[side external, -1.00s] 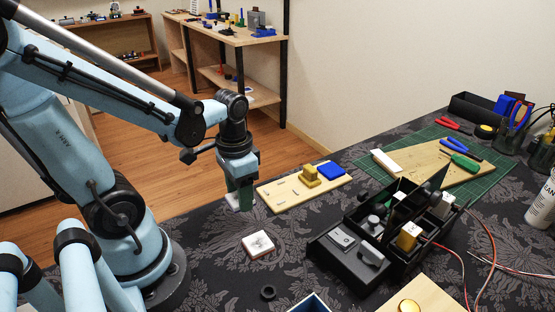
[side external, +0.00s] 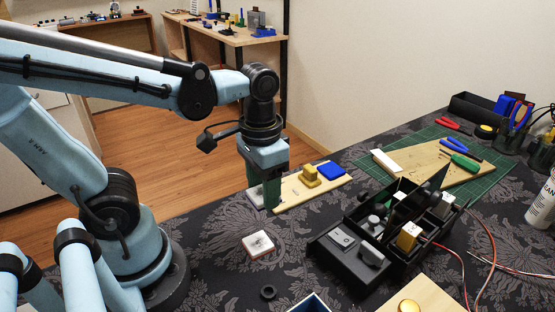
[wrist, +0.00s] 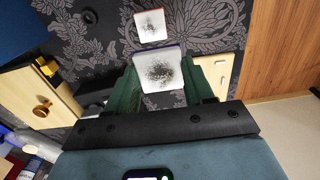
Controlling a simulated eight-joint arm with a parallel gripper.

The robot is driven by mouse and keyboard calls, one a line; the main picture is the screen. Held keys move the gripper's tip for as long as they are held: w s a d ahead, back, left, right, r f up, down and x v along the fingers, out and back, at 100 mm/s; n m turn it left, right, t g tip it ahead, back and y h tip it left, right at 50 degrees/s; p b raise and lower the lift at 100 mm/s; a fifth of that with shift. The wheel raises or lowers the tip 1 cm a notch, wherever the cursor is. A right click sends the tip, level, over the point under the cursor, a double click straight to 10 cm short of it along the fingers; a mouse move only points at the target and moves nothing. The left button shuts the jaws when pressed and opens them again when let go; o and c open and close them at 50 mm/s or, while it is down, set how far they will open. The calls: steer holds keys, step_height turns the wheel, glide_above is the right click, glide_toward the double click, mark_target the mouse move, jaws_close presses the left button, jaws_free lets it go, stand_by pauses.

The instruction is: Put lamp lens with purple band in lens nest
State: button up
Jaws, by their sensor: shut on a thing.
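The lamp lens with the purple band (wrist: 160,72) is a square white tile with dark speckles and a purple edge. My gripper (wrist: 158,84) has its green fingers shut on it. In the side view my gripper (side external: 265,190) hangs at the left end of the cream board, with the lens (side external: 255,197) only partly visible. A second speckled lens with a red-orange band (side external: 258,244) lies on the dark cloth; it is also in the wrist view (wrist: 150,25). I cannot tell which thing is the lens nest.
The cream board (side external: 290,199) carries a yellow part (side external: 311,177) and a blue block (side external: 331,170). A black compartment box (side external: 370,228) stands to the right. A black ring (side external: 268,292) and a blue-rimmed box (side external: 312,304) are in front. Cloth between is clear.

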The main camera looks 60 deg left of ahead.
steer(key=w+a+f, duration=0.2)
steer(key=w+a, duration=0.7)
steer(key=w, duration=0.1)
steer(key=shift+a+f, duration=0.1)
steer(key=shift+f, duration=3.45)
steer(key=shift+f, duration=0.2)
steer(key=o, duration=1.5)
steer(key=shift+c, duration=0.2)
steer(key=shift+r, duration=0.15)
step_height(320, 180, up, 7)
